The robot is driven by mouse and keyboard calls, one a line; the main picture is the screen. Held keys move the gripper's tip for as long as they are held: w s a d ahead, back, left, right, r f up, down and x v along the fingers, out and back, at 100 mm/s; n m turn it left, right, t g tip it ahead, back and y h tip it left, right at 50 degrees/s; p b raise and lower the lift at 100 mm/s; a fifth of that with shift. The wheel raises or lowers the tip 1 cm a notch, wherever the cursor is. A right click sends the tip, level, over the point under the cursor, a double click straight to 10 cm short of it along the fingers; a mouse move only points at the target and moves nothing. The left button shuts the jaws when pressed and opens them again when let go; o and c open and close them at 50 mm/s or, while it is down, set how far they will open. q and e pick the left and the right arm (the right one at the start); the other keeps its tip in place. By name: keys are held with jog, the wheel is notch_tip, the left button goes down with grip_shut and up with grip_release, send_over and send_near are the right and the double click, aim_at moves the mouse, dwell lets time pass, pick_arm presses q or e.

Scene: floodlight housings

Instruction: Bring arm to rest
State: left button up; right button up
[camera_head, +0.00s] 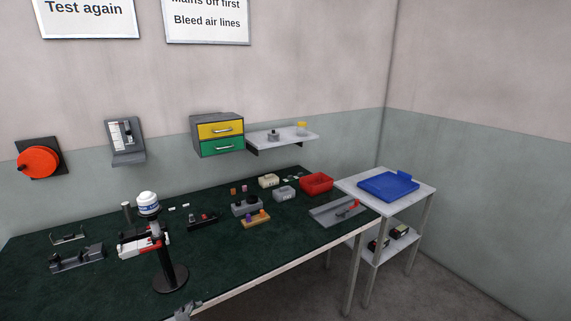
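A small grey piece that looks like the tip of my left gripper (187,311) shows at the bottom edge, by the front edge of the dark green workbench (300,229). The rest of that arm is out of the picture, and I cannot tell whether its fingers are open or shut. I see nothing held in the part that shows. My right gripper is not in view. A black stand (171,279) with a round base stands on the bench just beyond the grey tip.
Grey fixtures (77,258), small bins and a red bin (316,182) are on the bench. A grey tray (338,211) lies at its right end. A side table with a blue tray (388,186) stands beyond. The front middle bench is clear.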

pick_arm(q)
jog(key=shift+s+f+n+g, duration=2.5)
jog(key=shift+s+f+n, duration=1.4)
jog(key=shift+s+n, duration=1.75)
jog(key=s+f+m+g, duration=0.1)
jog(key=s+f, duration=0.1)
jog(key=f, duration=1.5)
jog(key=s+f, duration=0.2)
jog(key=f, duration=1.4)
jog(key=s+a+f, duration=0.2)
jog(key=s+f, duration=0.8)
jog(key=s+a+f+g+y, duration=0.1)
jog(key=s+a+f, duration=0.2)
jog(key=s+f, duration=0.7)
jog(key=shift+s+m, duration=0.35)
jog(key=shift+s, duration=0.4)
jog(key=shift+a, duration=0.1)
